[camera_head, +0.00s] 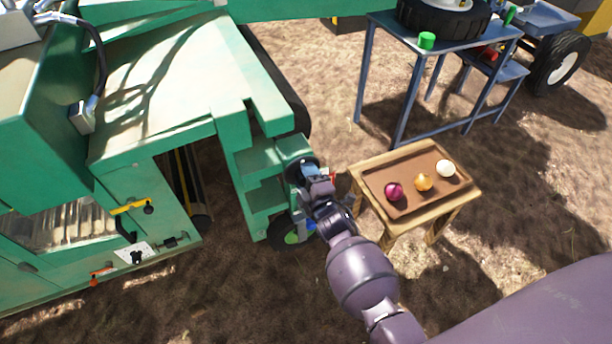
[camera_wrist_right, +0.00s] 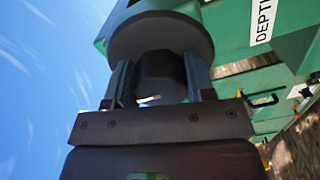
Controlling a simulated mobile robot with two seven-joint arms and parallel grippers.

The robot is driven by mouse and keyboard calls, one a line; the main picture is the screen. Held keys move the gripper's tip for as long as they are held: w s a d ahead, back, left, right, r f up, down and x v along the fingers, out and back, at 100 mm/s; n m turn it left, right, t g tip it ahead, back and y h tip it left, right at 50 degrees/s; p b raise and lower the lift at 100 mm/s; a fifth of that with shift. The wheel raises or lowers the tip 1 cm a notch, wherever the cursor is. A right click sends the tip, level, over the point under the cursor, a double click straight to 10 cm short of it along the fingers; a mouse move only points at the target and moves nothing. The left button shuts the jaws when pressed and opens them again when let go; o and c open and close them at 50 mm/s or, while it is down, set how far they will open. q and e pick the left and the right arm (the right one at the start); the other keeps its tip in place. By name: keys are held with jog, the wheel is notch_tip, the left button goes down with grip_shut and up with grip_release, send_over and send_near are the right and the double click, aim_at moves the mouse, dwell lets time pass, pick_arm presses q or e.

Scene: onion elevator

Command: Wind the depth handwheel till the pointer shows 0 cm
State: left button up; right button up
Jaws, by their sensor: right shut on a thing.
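The depth handwheel (camera_head: 296,168) is a dark round disc on the green machine's corner, mostly behind my right gripper (camera_head: 311,180) in the head view. In the right wrist view the handwheel (camera_wrist_right: 160,35) fills the upper middle, with a dark round hub (camera_wrist_right: 160,75) in front of it. My right gripper (camera_wrist_right: 155,92) is shut on this hub, one finger on each side. A white label (camera_wrist_right: 263,20) reading "DEPT", cut off by the picture edge, is on the green panel to the right. I cannot make out the pointer or its scale. My left gripper is not in view.
A wooden table (camera_head: 440,217) with a brown tray (camera_head: 415,206) stands close right of my right gripper, holding a purple, an orange and a white onion. A blue workbench (camera_head: 375,60) is behind. The green machine (camera_head: 160,130) fills the left. Bare soil lies between.

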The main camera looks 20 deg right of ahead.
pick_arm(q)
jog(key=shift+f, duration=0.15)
pick_arm(e)
jog(key=shift+r, duration=0.1)
jog(key=o, duration=0.9)
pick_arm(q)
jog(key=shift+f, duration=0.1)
pick_arm(e)
jog(key=shift+s, duration=0.3)
pick_arm(q)
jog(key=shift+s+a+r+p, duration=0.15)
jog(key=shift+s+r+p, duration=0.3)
jog(key=shift+p, duration=0.5)
pick_arm(e)
jog(key=shift+s+d, duration=0.15)
jog(key=shift+s, duration=4.95)
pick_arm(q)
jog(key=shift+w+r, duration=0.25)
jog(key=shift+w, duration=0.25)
